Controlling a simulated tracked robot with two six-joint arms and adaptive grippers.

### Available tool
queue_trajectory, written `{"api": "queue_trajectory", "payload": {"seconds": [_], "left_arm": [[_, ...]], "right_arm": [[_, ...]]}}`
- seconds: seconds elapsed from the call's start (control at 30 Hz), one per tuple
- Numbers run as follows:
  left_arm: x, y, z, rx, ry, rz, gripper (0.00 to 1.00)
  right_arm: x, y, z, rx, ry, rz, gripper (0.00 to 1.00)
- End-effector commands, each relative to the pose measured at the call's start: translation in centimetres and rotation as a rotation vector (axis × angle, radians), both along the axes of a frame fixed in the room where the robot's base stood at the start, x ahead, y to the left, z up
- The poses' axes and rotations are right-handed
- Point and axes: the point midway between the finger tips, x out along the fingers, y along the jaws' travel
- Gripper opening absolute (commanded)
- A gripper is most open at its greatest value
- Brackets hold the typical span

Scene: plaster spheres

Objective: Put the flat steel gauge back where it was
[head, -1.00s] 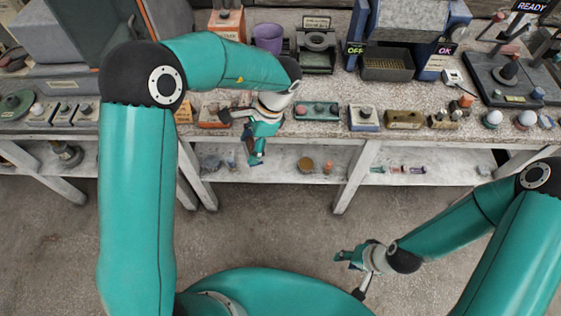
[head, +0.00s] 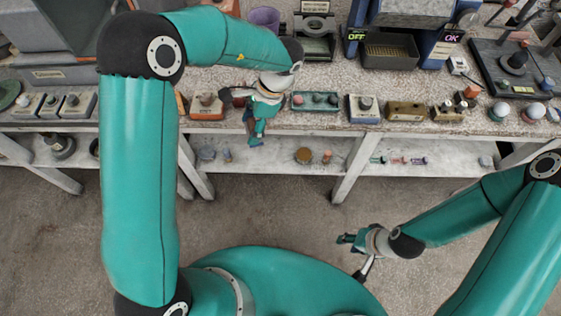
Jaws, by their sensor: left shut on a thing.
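My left gripper (head: 254,132) hangs low at the bench's front edge, between an orange-and-white block (head: 207,106) and a green block with small knobs (head: 315,101). Its fingers point down in front of the lower shelf. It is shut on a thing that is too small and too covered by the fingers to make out. I cannot pick out the flat steel gauge for certain anywhere. My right gripper (head: 351,241) is low over the floor, well in front of the bench, apart from everything. I cannot tell whether its fingers are open.
The bench top (head: 290,78) carries a row of small blocks along its front, with a beige one (head: 405,111) and white spheres (head: 501,109) further right. A purple cup (head: 265,18) and a machine with a dark tray (head: 390,55) stand behind. The lower shelf (head: 280,160) holds small parts.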

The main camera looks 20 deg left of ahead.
Motion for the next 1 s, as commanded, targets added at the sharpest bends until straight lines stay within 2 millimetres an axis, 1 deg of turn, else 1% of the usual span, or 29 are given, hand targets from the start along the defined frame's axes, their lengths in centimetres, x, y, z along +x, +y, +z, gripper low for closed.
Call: {"api": "queue_trajectory", "payload": {"seconds": [0.03, 0.07, 0.17, 0.2, 0.27, 0.3, 0.47, 0.6, 0.77, 0.8, 0.97, 1.0], "left_arm": [[0.1, 0.2, -2.1, 0.001, 0.001, -0.03, 0.34], [0.2, 0.2, -3.0, 0.0, 0.001, -0.053, 0.34], [0.7, 0.6, -6.5, 0.001, 0.002, -0.152, 0.34], [0.9, 0.7, -8.1, 0.001, 0.003, -0.2, 0.34], [1.3, 0.9, -10.5, 0.001, 0.002, -0.279, 0.34], [1.6, 1.0, -12.1, 0.001, 0.002, -0.337, 0.34], [2.6, 1.0, -18.3, 0.002, 0.002, -0.565, 0.34], [3.3, 0.6, -23.6, 0.001, 0.001, -0.768, 0.34], [3.9, -0.1, -29.2, 0.001, 0.0, -0.993, 0.34], [3.9, -0.4, -30.6, 0.0, 0.001, -1.048, 0.34], [4.1, -1.5, -36.2, 0.0, 0.001, -1.27, 0.34], [4.1, -1.9, -37.6, -0.001, 0.002, -1.328, 0.34]], "right_arm": [[0.0, 0.0, -1.9, 0.0, 0.0, 0.0, 0.4], [0.0, 0.0, -2.6, 0.0, 0.0, 0.0, 0.4], [0.0, 0.0, -5.6, 0.0, 0.001, 0.0, 0.4], [0.0, 0.0, -7.0, 0.0, 0.001, 0.0, 0.4], [0.0, 0.0, -9.1, 0.0, 0.001, 0.0, 0.4], [0.0, 0.0, -10.5, 0.0, 0.001, 0.0, 0.4], [0.0, 0.0, -15.8, 0.0, 0.001, 0.0, 0.4], [0.0, 0.0, -20.4, 0.0, 0.0, 0.0, 0.4], [0.0, 0.0, -25.3, 0.0, 0.0, 0.0, 0.4], [0.0, 0.0, -26.5, 0.0, 0.0, 0.0, 0.4], [0.0, 0.0, -31.3, 0.0, 0.0, 0.0, 0.4], [0.0, 0.0, -32.5, 0.0, 0.0, 0.0, 0.4]]}}
